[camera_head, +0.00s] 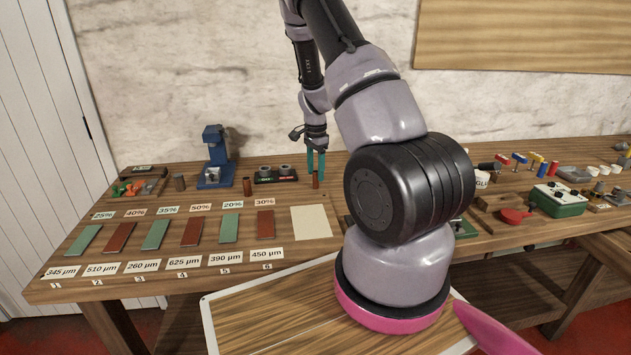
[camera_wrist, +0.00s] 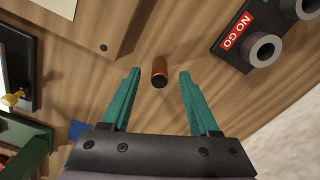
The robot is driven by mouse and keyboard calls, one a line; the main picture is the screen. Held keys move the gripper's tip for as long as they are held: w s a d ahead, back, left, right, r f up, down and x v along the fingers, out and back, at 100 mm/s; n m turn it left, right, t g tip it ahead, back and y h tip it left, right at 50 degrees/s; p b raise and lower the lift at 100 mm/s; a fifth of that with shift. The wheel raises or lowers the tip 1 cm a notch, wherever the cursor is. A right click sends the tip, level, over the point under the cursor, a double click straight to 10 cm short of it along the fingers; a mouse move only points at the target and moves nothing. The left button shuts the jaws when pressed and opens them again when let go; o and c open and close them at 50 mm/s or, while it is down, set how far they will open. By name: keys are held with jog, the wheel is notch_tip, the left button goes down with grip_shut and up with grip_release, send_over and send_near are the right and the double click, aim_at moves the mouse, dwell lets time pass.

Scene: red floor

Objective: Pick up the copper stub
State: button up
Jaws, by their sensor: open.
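The copper stub (camera_wrist: 159,68) is a small reddish-brown cylinder standing on the wooden bench. In the wrist view it shows between the tips of my gripper (camera_wrist: 159,76), with a gap on either side. In the head view the copper-coloured stub (camera_head: 315,181) is just below the teal fingers of my gripper (camera_head: 316,168), which point down. My gripper is open and empty.
A blue device (camera_head: 215,160), coloured plates with labels and a blank pale sheet (camera_head: 311,222) are on the bench. Tools crowd the right side.

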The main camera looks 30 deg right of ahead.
notch_tip(320, 180, down, 3)
jog(key=shift+r, duration=0.2)
grip_shut()
notch_tip(320, 180, up, 10)
jog(key=shift+r, duration=0.1)
dwell(0.4)
